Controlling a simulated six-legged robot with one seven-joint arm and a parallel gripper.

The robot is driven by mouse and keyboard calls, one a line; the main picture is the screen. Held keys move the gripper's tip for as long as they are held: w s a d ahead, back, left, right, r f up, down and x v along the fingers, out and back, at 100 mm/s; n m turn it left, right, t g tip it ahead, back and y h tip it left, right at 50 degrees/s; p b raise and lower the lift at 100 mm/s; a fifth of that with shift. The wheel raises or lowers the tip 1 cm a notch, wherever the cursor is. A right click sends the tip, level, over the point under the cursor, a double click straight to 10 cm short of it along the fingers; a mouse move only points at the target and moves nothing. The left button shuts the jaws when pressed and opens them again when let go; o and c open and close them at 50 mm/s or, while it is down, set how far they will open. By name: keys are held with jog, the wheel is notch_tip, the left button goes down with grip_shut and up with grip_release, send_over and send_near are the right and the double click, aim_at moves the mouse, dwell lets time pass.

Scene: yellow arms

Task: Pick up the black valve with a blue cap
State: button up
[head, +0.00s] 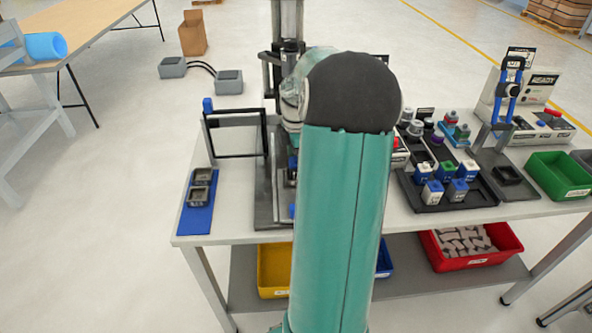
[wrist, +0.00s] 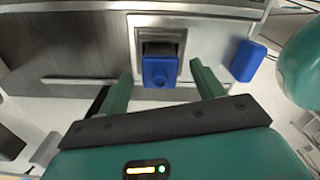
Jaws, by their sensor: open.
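In the wrist view a blue cap (wrist: 160,71) with a round knob faces me. A black part (wrist: 160,48) shows behind it, inside a square silver frame (wrist: 135,50) on a grey metal fixture. This looks like the black valve with a blue cap; most of its body is hidden in the frame. My gripper (wrist: 161,75) is open, with one green finger on each side of the cap and clear gaps between. I cannot tell how far short of the cap the fingertips are. In the head view my arm hides the gripper and this valve.
A blue block (wrist: 248,61) is right of the fingers. On the table (head: 430,216), a black tray (head: 480,197) holds several blue-and-white capped parts. Two grey square parts sit on a blue mat (head: 194,222) at left. A green bin (head: 560,177) is at right.

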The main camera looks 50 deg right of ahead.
jog(key=shift+f, duration=0.9)
jog(key=c, duration=1.2)
jog(key=shift+r, duration=0.1)
